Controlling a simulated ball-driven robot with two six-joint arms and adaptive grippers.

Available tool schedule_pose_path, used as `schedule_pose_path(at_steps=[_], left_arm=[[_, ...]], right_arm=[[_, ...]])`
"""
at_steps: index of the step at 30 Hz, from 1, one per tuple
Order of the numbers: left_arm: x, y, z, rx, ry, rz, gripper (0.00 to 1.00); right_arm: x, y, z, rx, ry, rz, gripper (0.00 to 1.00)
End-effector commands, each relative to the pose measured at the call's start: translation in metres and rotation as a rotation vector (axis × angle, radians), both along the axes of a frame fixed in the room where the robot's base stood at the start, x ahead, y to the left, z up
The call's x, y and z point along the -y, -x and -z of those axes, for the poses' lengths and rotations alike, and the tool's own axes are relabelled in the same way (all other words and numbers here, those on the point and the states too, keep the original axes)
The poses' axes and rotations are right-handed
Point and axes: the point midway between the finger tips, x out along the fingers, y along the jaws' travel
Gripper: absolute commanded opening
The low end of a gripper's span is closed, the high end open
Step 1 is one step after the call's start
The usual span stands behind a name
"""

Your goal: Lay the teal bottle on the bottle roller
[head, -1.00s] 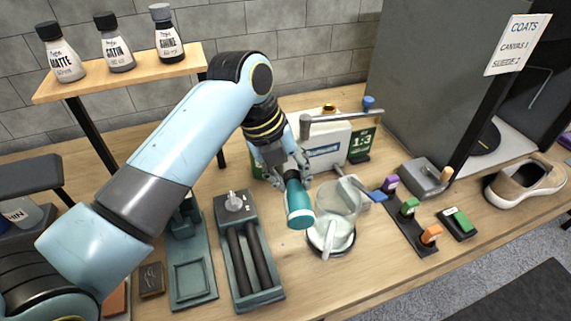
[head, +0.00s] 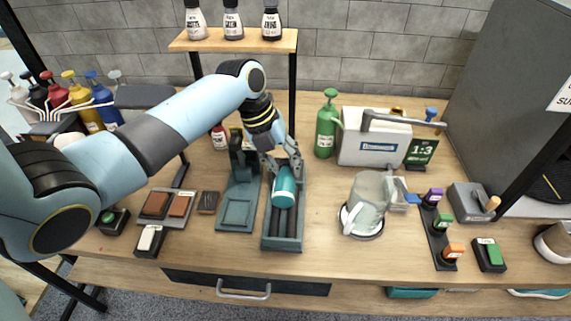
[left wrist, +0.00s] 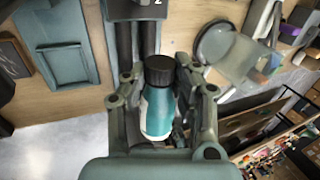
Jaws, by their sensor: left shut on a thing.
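The teal bottle (head: 284,190) is held in my left gripper (head: 285,168), above the bottle roller. It also shows in the left wrist view (left wrist: 158,110), with its black cap pointing away from the gripper's palm and a finger on each side. The bottle roller (head: 283,243) is a grey-green tray with two dark parallel rollers, on the table in front of the gripper. The rollers' near part shows; the bottle and gripper hide the far part. I cannot tell whether the bottle touches the rollers. My right gripper is not in view.
A teal stand (head: 236,213) is close on the roller's left. A clear jug (head: 368,200) stands to its right. A green bottle (head: 327,125) and a white machine (head: 375,143) are behind. Wood between roller and jug is clear.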

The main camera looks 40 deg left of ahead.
Motion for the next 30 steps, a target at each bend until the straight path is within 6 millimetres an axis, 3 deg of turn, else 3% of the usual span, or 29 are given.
schedule_pose_path(at_steps=[6, 18, 30], left_arm=[[0.000, 0.000, 0.027, -0.001, 0.000, 0.000, 0.00], [0.000, 0.000, 0.067, 0.000, 0.000, 0.000, 0.00], [0.000, 0.000, 0.071, 0.000, 0.000, 0.000, 0.00]], right_arm=[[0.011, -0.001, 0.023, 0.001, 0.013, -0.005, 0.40], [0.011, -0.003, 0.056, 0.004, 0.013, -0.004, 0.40], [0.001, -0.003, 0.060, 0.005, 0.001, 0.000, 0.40]])
